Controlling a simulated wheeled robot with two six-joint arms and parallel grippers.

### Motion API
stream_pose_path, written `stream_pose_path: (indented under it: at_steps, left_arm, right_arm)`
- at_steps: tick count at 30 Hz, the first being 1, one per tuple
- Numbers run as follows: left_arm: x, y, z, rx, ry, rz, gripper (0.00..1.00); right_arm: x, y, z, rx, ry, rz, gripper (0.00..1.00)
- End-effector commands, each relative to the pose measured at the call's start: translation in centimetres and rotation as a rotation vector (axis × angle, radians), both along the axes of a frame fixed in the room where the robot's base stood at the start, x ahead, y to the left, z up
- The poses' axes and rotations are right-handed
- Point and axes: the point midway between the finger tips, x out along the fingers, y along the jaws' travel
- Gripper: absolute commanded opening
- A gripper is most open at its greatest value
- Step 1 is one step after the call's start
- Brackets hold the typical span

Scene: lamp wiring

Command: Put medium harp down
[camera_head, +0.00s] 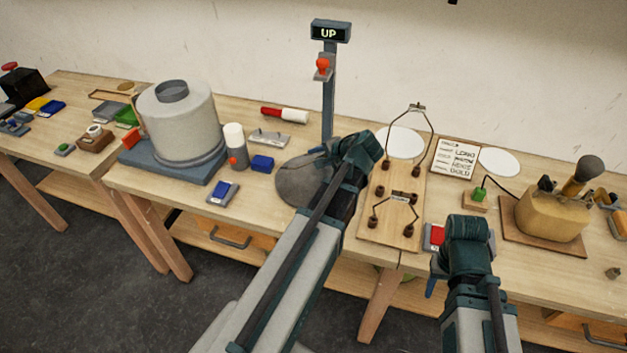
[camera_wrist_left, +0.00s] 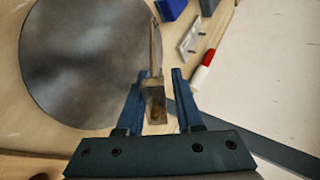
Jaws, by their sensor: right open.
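The medium harp (camera_wrist_left: 155,96) shows in the left wrist view as a thin, brassy piece seen nearly edge-on between the fingers. My left gripper (camera_head: 322,150) is shut on it, over the round grey stand base (camera_wrist_left: 80,60). In the head view I cannot make the harp out against the gripper. The wooden harp board (camera_head: 386,228) lies right of this gripper. A large harp (camera_head: 431,130) stands at its far end and a small harp (camera_head: 399,198) at its near end; bare posts (camera_head: 414,198) lie between. My right gripper (camera_head: 434,282) is open, low by the bench's front edge.
The stand's post carries an UP sign (camera_head: 330,32) and a red knob (camera_head: 322,66). A blue block (camera_head: 262,163), a metal bracket (camera_head: 268,138) and a red-white tool (camera_head: 286,115) lie left of it. A red item (camera_head: 435,236) sits beside the right arm.

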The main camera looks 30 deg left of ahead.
Motion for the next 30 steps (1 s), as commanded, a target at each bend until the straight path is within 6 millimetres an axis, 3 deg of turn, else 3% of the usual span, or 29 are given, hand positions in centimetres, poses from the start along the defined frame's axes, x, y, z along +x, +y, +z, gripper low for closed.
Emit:
stream_pose_path:
  at_steps: [11, 30]
  left_arm:
    - [-0.1, -0.2, 0.3, 0.0, 0.0, -0.001, 0.44]
    - [-1.7, -5.3, 5.0, 0.001, 0.0, -0.003, 0.44]
  right_arm:
    - [0.0, 0.0, 0.3, 0.0, 0.0, 0.0, 0.5]
    - [0.0, 0.0, 5.0, 0.0, 0.0, 0.0, 0.5]
